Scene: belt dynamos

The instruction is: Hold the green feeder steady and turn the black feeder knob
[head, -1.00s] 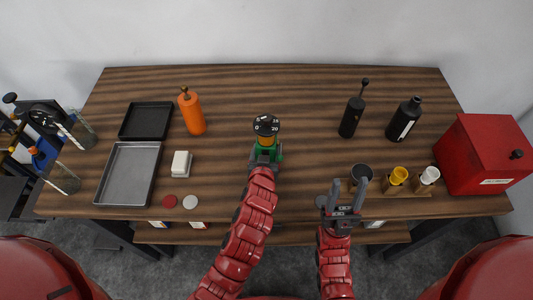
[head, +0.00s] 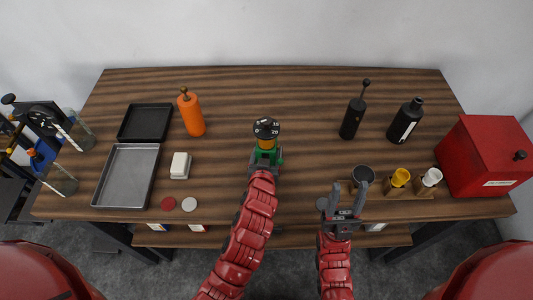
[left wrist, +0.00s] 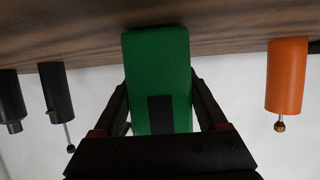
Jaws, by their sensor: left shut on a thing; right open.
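The green feeder (head: 264,158) stands upright on the table near the middle, with an orange band above its green body. The black feeder knob (head: 266,128), a round dial with white numbers, sits on top. My left gripper (head: 264,167) is shut on the green body from the front. In the left wrist view, the green feeder (left wrist: 157,60) fills the space between the fingers of my left gripper (left wrist: 160,100); the knob is not visible there. My right gripper (head: 349,187) is open and empty near the table's front edge, right of the feeder and apart from it.
A dark cup (head: 363,174), a yellow cup (head: 400,177) and a white cup (head: 432,177) stand beside the right gripper. A red box (head: 485,157) is at far right, black bottles behind. An orange bottle (head: 191,114) and trays are left. Space behind the feeder is clear.

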